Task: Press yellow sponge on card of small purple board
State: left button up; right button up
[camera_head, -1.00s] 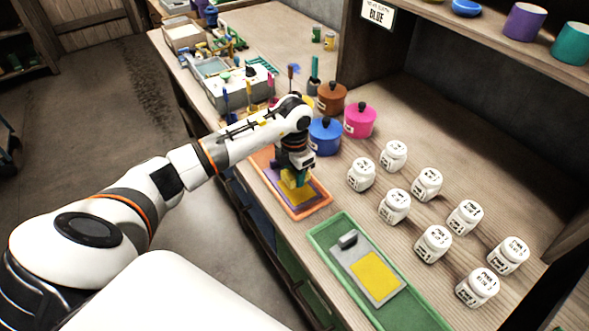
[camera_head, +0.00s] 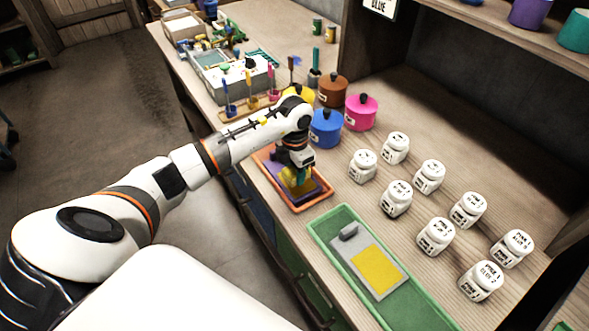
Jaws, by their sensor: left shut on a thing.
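My left gripper (camera_head: 296,172) points down over the orange tray (camera_head: 307,204) and is shut on the yellow sponge (camera_head: 290,179). Inside that tray lies the small purple board (camera_head: 274,178) with a yellow card (camera_head: 304,189) on it. The sponge is at the card, low over it; I cannot tell whether it touches. The gripper hides part of the board and card. My right gripper is out of view.
A green tray (camera_head: 323,244) nearer me holds a grey board (camera_head: 346,245) with a yellow card (camera_head: 376,268). Several white jars (camera_head: 397,198) stand to the right. Blue (camera_head: 326,128), pink (camera_head: 361,112) and brown (camera_head: 332,91) lidded pots stand behind the gripper.

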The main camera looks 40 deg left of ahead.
pick_arm(q)
jog(key=shift+f+b, duration=0.3)
jog(key=shift+f, duration=0.05)
jog(key=shift+f, duration=0.15)
dwell(0.3)
dwell(1.1)
jog(key=shift+r+p, duration=2.25)
jog(key=shift+r, duration=1.3)
